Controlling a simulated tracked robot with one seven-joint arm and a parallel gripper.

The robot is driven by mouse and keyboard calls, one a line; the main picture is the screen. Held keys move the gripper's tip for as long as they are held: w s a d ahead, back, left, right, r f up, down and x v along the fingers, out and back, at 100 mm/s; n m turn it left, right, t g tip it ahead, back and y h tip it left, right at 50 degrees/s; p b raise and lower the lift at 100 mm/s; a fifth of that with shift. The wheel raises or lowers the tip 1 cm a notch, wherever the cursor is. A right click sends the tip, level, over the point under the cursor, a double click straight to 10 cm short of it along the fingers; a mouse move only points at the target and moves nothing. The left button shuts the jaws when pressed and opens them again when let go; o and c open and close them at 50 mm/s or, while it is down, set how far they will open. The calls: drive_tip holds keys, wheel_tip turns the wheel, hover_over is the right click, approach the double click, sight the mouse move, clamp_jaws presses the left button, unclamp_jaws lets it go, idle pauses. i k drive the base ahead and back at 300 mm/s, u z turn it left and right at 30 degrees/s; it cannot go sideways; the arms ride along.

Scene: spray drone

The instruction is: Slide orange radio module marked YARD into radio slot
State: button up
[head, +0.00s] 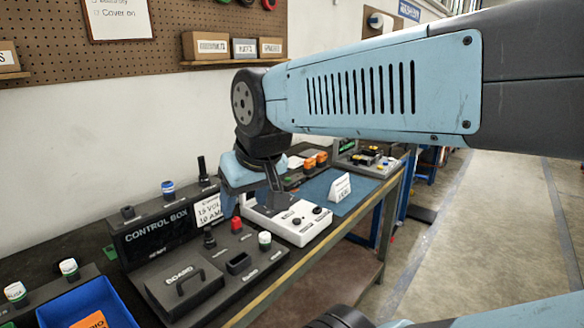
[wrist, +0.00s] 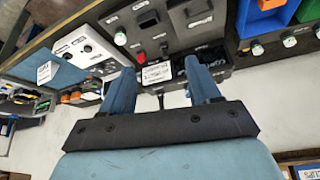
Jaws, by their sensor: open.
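An orange piece with dark lettering (head: 92,321) lies in the blue bin (head: 58,303) at the lower left of the head view, cut off by the frame edge; I cannot read its full marking. It also shows at the top right of the wrist view (wrist: 270,4). The control box (head: 155,240) has a small dark rectangular opening (head: 238,263) in its panel, apparently the radio slot, and it looks empty. My gripper (wrist: 162,88) is open and empty, with blue fingers spread apart. It hangs above the bench near the control box and white switch box, away from the orange piece.
A handled cover marked BOARD (head: 184,280) and several knobs stand on the control box. A white switch box (head: 290,218), a white tent card (head: 340,188) and orange items (head: 309,162) lie farther back. The wall (head: 90,140) stands behind the bench.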

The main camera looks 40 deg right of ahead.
sight(309, 163)
drive_tip(key=k, duration=0.5)
drive_tip(key=u, duration=0.1)
drive_tip(key=i, duration=0.15)
drive_tip(key=z, duration=2.95)
drive_tip(key=i, duration=1.85)
drive_tip(key=u, duration=0.05)
